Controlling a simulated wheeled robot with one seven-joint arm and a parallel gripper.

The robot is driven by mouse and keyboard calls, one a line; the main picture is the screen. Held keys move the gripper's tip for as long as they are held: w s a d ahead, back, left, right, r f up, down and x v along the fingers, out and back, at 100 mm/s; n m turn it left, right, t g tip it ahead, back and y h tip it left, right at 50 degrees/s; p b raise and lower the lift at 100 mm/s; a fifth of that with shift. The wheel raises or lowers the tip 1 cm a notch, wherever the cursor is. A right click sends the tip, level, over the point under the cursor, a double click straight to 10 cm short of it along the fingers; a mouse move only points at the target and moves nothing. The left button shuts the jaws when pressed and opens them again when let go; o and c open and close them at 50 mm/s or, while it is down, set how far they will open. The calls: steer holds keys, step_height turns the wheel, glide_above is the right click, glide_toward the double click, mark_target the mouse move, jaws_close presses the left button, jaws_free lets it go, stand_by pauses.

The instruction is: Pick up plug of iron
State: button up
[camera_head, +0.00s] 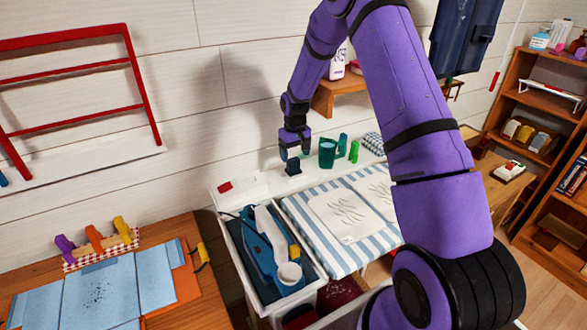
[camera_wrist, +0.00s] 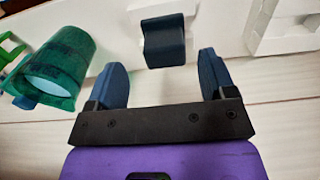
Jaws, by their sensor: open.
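A blue iron with a white handle (camera_head: 268,245) lies in a white-rimmed tray at the lower middle of the head view. A small dark block that looks like the plug (camera_head: 293,168) sits on the white ledge against the wall. In the wrist view the dark plug (camera_wrist: 164,42) lies just beyond my fingertips, roughly centred between them. My gripper (camera_wrist: 163,72) is open and empty, with blue fingers apart on either side. In the head view my gripper (camera_head: 293,148) hangs just above the plug. I cannot clearly trace a cord to the plug.
A green cup (camera_wrist: 58,70) stands close beside my gripper; in the head view this cup (camera_head: 327,153) is right of it, with other green items. A striped ironing surface (camera_head: 335,263) lies in front. The wall (camera_head: 225,110) is close behind. A red object (camera_head: 225,187) lies left.

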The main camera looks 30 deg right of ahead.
mark_target(293, 159)
steer(key=f, duration=0.5)
steer(key=shift+w+a, duration=0.1)
steer(key=shift+a, duration=0.15)
steer(key=c, duration=1)
